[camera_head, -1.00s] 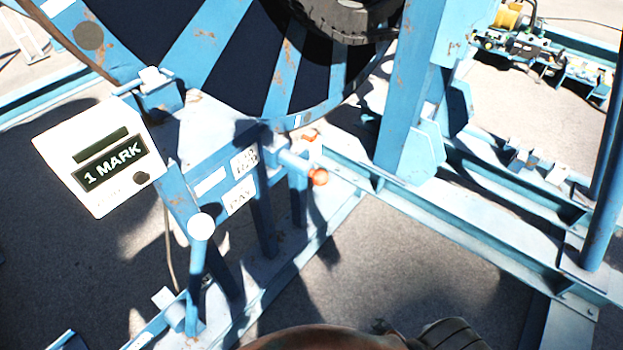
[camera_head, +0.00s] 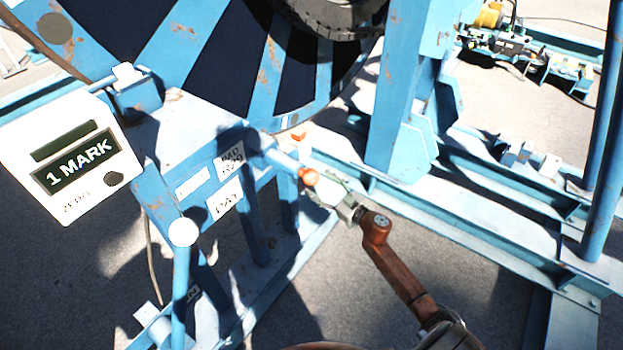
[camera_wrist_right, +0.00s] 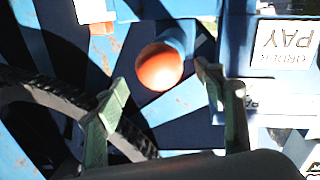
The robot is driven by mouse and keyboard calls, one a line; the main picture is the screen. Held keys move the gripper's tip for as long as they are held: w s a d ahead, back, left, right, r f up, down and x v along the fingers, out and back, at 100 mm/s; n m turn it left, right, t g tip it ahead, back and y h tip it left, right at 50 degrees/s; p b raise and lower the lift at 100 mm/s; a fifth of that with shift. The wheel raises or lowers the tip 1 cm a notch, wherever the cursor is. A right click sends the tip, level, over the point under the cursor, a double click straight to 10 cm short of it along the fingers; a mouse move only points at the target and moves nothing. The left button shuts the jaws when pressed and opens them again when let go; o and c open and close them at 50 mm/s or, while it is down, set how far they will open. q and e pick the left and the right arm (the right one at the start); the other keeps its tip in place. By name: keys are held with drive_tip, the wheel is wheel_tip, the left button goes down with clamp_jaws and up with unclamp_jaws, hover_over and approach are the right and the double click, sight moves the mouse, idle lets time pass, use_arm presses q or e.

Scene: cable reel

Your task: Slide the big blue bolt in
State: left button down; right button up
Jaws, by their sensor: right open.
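The big blue bolt (camera_head: 285,162) sticks out of the blue frame beside the reel, with an orange-red knob (camera_head: 308,176) on its free end. In the right wrist view the knob (camera_wrist_right: 160,67) faces the camera, above and between the two fingertips. My right gripper (camera_head: 330,192) is open, just right of and below the knob. In the wrist view its green fingers (camera_wrist_right: 168,85) stand apart on either side of the knob, with nothing held between them. Whether a finger touches the knob cannot be told. My left gripper is not in view.
A white-knobbed lever (camera_head: 182,233) rises in front of the frame. The large blue reel (camera_head: 205,40) fills the top. Blue rails (camera_head: 470,205) run at right; bare ground lies below them.

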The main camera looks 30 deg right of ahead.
sight(312, 177)
drive_tip(key=w, duration=0.3)
drive_tip(key=w+a, duration=0.1)
drive_tip(key=w, duration=0.1)
drive_tip(key=shift+f+b, duration=0.1)
drive_tip(key=shift+b, duration=0.2)
drive_tip(key=shift+s, duration=0.1)
